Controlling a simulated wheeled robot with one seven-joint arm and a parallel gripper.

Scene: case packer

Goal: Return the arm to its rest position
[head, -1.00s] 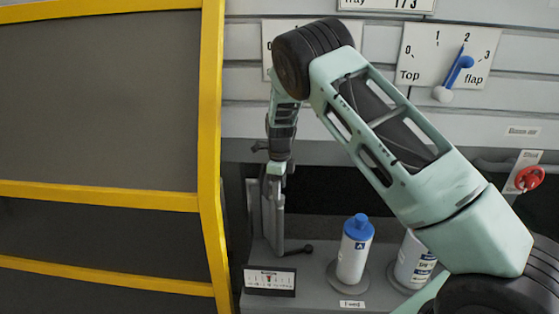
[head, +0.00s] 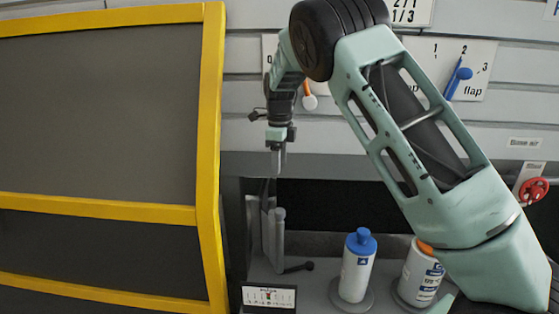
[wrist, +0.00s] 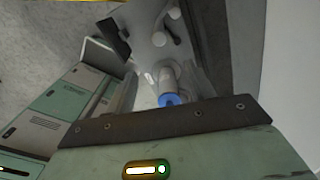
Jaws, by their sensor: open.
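My gripper (head: 277,165) hangs from my pale green arm, pointing down, left of centre in the head view. Its fingers are seen nearly edge-on, open, with nothing visible between them. It is above a grey upright post (head: 279,238) with a black-knobbed lever at its foot. My arm is raised and bent, its elbow near the top of the head view. The wrist view looks down on a blue-capped bottle and the grey shelf; the fingers cannot be made out there.
A yellow-framed dark panel (head: 208,110) stands close left of my gripper. A blue-capped bottle (head: 356,268) and an orange-capped bottle (head: 419,274) stand on the shelf below. Behind are the flap dial (head: 470,72), an orange lever (head: 309,97) and a red valve wheel (head: 533,189).

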